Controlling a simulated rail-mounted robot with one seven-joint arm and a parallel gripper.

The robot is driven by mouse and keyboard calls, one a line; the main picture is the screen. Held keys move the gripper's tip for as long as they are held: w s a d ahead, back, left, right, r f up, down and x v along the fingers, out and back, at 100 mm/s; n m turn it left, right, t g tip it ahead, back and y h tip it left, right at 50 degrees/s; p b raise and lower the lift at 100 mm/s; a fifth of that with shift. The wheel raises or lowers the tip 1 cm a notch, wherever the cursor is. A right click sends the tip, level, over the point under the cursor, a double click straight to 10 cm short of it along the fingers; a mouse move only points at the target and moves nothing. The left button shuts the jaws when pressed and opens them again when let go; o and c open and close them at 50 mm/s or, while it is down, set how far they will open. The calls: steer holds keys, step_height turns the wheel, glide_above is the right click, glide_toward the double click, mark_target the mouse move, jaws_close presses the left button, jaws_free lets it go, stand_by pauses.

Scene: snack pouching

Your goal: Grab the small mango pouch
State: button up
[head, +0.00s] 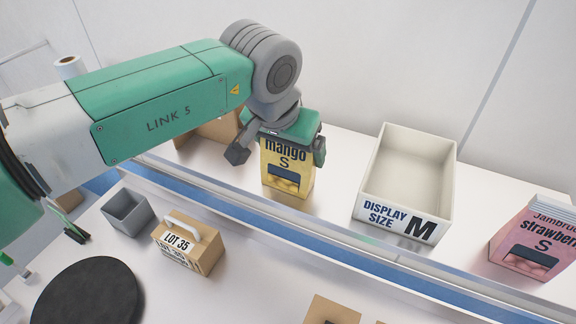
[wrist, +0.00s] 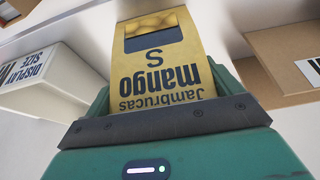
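The small mango pouch (head: 287,176) is yellow, marked "mango S", and stands upright on the white shelf behind the blue rail. My gripper (head: 290,140) is over its top from above, with a finger on either side. In the wrist view the pouch (wrist: 158,66) appears upside down, between the green fingers of my gripper (wrist: 160,92). Both fingers are close against its side edges, with no clear gap. I cannot tell whether they press on it. Its base appears to be on the shelf.
A cream display tray (head: 377,185) marked M stands to the right, with a pink strawberry pouch (head: 534,243) beyond it. A cardboard box (head: 212,130) is close on the left, partly behind my arm. In front are a LOT 35 box (head: 203,255) and a grey bin (head: 127,214).

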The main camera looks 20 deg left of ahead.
steer(key=c, duration=0.3)
steer(key=shift+r, duration=0.15)
steer(key=shift+r, duration=0.35)
step_height(320, 180, up, 2)
steer(key=shift+r+b, duration=0.1)
steer(key=shift+b, duration=0.35)
steer(key=shift+s+r+b, duration=0.1)
steer(key=shift+s+b, duration=0.2)
steer(key=shift+s, duration=0.35)
steer(key=s+d+r+b, duration=0.1)
steer(key=s+d+b, duration=0.1)
steer(key=s, duration=1.2)
steer(key=shift+s+d+r+b, duration=0.25)
steer(key=shift+s+r+b, duration=0.1)
steer(key=shift+b, duration=0.2)
